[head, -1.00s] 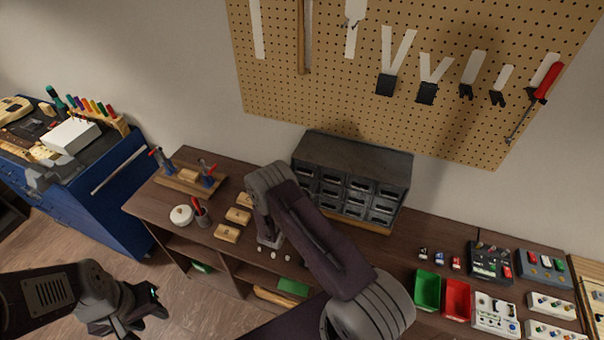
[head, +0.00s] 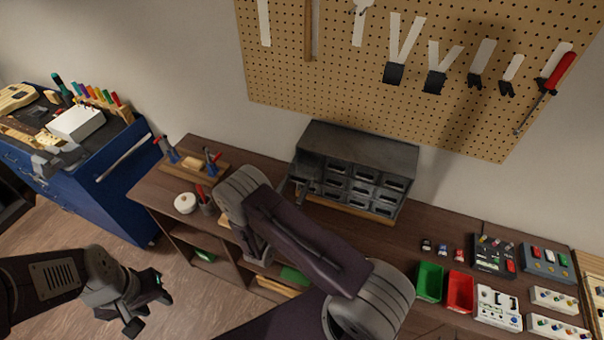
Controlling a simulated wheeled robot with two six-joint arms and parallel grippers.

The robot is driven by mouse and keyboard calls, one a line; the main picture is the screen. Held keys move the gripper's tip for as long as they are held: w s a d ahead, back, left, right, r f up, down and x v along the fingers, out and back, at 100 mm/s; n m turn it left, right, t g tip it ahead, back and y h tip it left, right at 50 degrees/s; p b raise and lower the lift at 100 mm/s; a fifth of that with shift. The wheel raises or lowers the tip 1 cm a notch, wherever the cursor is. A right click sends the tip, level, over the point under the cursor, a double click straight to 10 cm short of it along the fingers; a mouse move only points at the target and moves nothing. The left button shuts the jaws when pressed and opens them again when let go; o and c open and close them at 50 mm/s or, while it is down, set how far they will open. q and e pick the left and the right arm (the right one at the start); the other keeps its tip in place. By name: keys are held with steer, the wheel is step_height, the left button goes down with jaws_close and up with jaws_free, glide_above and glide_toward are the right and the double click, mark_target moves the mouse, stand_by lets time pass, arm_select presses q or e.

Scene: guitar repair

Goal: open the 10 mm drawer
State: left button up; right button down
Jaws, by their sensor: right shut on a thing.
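The dark grey drawer cabinet (head: 362,145) stands on the workbench against the wall. A drawer (head: 300,187) at its upper left is pulled partly out; the other drawers look closed. The size labels are too small to read. My right arm reaches across the bench, and its forearm hides most of the right gripper (head: 283,191). That gripper is shut at the front of the pulled-out drawer; the exact grip on the handle is hidden. My left gripper (head: 148,309) is open and empty at lower left, over the floor in front of the bench.
A blue tool cabinet (head: 110,195) stands at left.

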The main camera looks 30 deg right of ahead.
steer(key=shift+s+a, duration=0.2)
steer(key=c, duration=0.6)
jaws_free()
steer(key=b+v, duration=0.3)
steer(key=v, duration=0.6)
steer(key=shift+b, duration=0.4)
